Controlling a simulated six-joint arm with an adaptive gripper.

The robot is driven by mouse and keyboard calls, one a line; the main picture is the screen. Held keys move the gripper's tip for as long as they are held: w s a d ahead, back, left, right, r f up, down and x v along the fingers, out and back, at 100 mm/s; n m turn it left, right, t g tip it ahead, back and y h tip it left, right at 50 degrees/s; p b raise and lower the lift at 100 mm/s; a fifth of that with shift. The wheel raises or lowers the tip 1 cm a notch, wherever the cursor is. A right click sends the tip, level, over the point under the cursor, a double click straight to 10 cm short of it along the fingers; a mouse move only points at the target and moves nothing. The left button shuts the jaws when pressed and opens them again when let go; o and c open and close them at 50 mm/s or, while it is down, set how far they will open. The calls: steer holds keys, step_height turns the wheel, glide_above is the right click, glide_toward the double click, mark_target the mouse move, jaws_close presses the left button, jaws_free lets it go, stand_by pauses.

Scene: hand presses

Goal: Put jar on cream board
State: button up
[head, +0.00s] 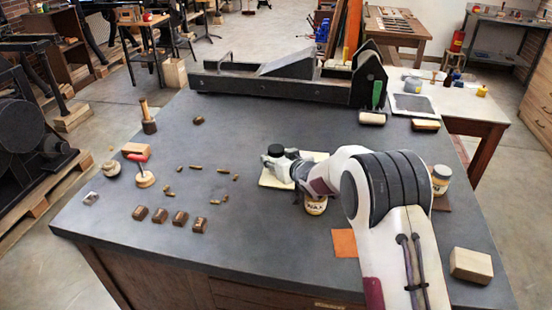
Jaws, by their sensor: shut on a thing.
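The cream board (270,181) lies flat on the grey table, partly covered by my wrist.
A second jar (440,180) stands on a brown board (441,203) at the right. An orange square (344,243) lies in front of the held jar. A wooden block (471,265) sits at the right front. Stamps and small brass pieces lie left; a long press (285,80) stands behind.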

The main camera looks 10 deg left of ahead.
steer(key=shift+f, duration=0.1)
stand_by(0.3)
steer(key=o, duration=1.3)
steer(key=shift+s+d+r, duration=0.15)
steer(key=shift+s+r, duration=0.05)
steer(key=shift+r, duration=0.05)
steer(key=v, duration=1.1)
steer(key=shift+s, duration=0.2)
steer(key=shift+d+f, duration=0.1)
steer(key=shift+d, duration=0.05)
